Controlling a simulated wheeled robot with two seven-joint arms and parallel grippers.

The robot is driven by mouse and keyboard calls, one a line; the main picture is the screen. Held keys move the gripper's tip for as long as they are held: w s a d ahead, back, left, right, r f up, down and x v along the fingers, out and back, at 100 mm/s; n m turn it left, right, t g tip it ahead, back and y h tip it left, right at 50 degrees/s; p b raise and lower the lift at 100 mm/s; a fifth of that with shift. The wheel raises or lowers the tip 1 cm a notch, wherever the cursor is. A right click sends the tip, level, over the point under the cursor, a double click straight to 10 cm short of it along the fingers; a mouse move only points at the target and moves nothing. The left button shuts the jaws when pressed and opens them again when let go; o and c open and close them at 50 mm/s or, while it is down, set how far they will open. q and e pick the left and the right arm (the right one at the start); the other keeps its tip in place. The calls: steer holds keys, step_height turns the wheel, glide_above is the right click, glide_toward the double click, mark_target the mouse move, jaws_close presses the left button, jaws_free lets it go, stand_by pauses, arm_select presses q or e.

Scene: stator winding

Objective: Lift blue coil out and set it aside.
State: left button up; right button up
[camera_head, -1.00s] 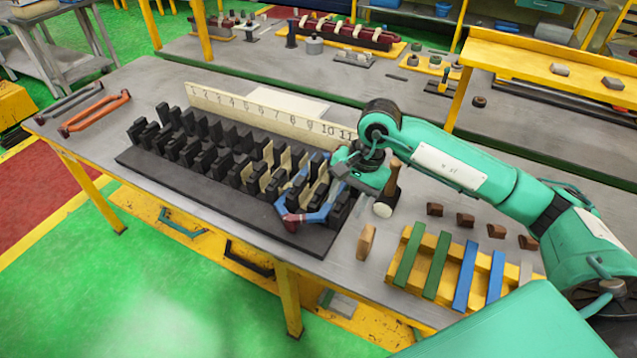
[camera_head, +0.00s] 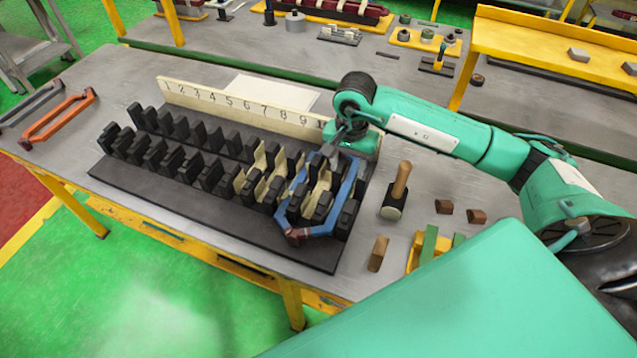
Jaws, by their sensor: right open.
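The blue coil (camera_head: 345,195) is a six-sided loop with a dark red near end (camera_head: 297,236). It lies around the right-end teeth of the black slotted stator block (camera_head: 230,245). Its far end is partly hidden by my right gripper (camera_head: 331,152). That gripper is open, pointing down over the far right end of the block, close to the coil's far end. I cannot tell whether its fingers touch the coil. My left gripper is not in view.
A numbered cream strip (camera_head: 235,102) stands behind the block. A mallet (camera_head: 396,190) and a wooden wedge (camera_head: 378,253) are to the right. Orange (camera_head: 58,117) and grey (camera_head: 30,103) coils lie at the table's left end. Bare table lies between those and the block.

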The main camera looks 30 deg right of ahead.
mark_target(344, 191)
step_height(344, 191, down, 4)
steer(key=shift+r+p, duration=0.1)
steer(key=shift+p, duration=0.3)
steer(key=shift+f+p, duration=0.7)
step_height(344, 191, down, 3)
steer(key=shift+w+f+p, duration=0.15)
steer(key=shift+p, duration=0.8)
steer(key=shift+f, duration=0.45)
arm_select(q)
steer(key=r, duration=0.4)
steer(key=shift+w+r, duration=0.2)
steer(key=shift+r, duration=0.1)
arm_select(e)
jaws_close()
